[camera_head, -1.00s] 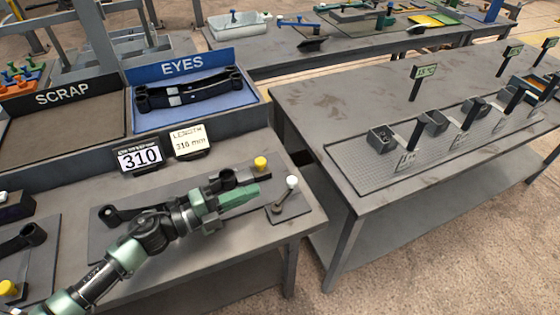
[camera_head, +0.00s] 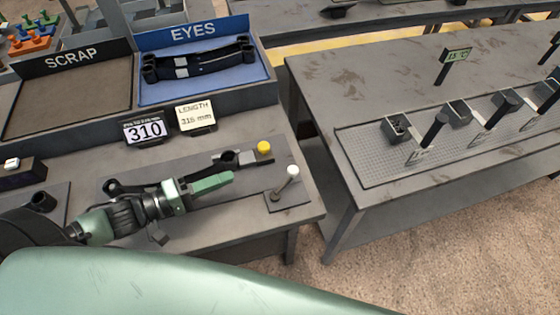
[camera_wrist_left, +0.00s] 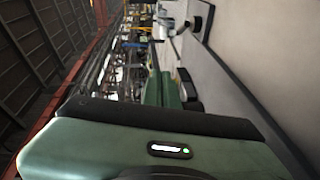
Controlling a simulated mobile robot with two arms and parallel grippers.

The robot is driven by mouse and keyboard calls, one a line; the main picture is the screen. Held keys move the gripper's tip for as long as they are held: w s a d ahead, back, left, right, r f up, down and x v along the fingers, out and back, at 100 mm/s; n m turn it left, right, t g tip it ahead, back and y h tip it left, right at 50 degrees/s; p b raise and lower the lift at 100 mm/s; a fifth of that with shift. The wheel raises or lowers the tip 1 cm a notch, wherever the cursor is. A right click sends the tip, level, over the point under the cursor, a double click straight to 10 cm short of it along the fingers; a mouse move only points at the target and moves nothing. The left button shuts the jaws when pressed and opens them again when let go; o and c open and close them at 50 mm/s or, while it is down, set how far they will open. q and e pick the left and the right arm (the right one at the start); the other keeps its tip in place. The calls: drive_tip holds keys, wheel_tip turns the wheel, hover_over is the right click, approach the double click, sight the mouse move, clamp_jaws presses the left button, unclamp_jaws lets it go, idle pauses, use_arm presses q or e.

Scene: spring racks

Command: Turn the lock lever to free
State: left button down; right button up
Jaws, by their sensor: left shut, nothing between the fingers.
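The lock lever (camera_head: 285,182) is a short grey arm with a white knob (camera_head: 293,170), on a small dark plate at the right front corner of the near bench. Its arm slants up and right from its pivot. My left gripper (camera_head: 231,177) is shut and empty, with green fingers pointing right toward the lever. A clear gap separates the fingertips from the knob. In the left wrist view the green fingers (camera_wrist_left: 160,90) show, but I cannot make out the lever there. My right gripper is not in view.
Behind the gripper is a dark fixture (camera_head: 238,158) with a yellow knob (camera_head: 264,147). Signs reading 310 (camera_head: 144,131) and LENGTH 316 mm (camera_head: 196,117) stand behind. The EYES tray (camera_head: 250,85) holds dark parts. A second bench (camera_head: 345,100) stands right, across a gap.

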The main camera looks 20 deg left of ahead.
use_arm(q)
drive_tip(key=shift+w+d, duration=0.2)
drive_tip(key=p+x, duration=0.1)
drive_tip(key=x, duration=0.7)
drive_tip(key=shift+w+d+r, duration=0.15)
drive_tip(key=d, duration=0.1)
drive_tip(key=d+p, duration=0.1)
drive_tip(key=d, duration=0.1)
drive_tip(key=shift+w+d+f, duration=0.25)
drive_tip(key=shift+w+f, duration=0.05)
drive_tip(key=shift+f, duration=0.05)
drive_tip(key=shift+d+f+p, duration=0.2)
drive_tip(key=shift+d+p, duration=0.1)
drive_tip(key=shift+d, duration=0.25)
drive_tip(key=shift+a, duration=0.1)
